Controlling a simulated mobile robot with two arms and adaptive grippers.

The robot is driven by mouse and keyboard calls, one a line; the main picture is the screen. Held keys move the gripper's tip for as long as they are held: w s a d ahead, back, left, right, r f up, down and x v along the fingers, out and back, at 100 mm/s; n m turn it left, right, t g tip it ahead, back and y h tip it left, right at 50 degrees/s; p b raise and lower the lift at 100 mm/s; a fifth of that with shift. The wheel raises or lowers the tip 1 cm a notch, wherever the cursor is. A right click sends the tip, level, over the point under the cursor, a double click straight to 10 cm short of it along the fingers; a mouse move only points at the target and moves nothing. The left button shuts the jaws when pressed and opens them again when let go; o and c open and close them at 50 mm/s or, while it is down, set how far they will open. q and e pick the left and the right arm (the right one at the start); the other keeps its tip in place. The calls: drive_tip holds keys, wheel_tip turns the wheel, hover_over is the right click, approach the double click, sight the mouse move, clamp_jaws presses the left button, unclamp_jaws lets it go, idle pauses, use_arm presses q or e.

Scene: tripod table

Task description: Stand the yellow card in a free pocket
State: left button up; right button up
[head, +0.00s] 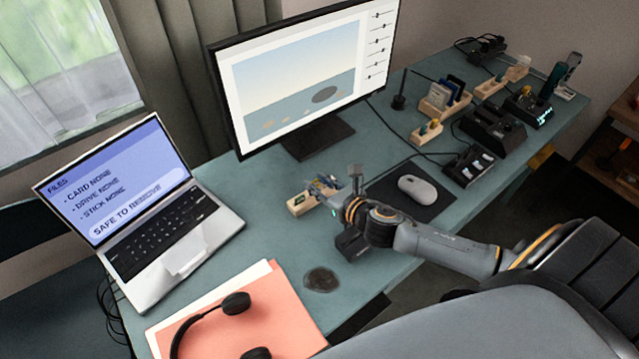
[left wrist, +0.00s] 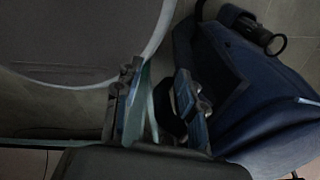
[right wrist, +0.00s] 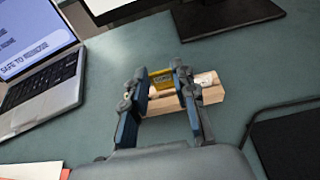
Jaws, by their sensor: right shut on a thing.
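The yellow card (right wrist: 161,79) is between the fingertips of my right gripper (right wrist: 159,78), which is shut on it. In the head view this gripper (head: 328,184) is low over the desk, in front of the monitor. A pale wooden holder (right wrist: 207,91) is just beyond the fingertips; it also shows in the head view (head: 297,207), partly hidden by the gripper. I cannot tell whether the card touches the holder, and its pockets are hard to make out. My left gripper (left wrist: 160,95) looks open and empty, away from the desk top.
The laptop (head: 165,220) is left of the holder and the monitor (head: 310,75) behind it. The mouse (head: 417,189) lies on a dark mat to the right. Wooden racks (head: 432,108) and black devices fill the back right. Headphones (head: 235,304) lie on folders in front.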

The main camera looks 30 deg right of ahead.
drive_tip(key=shift+f+b, duration=0.95)
drive_tip(key=shift+f, duration=0.55)
drive_tip(key=o, duration=0.8)
drive_tip(key=v, duration=1.2)
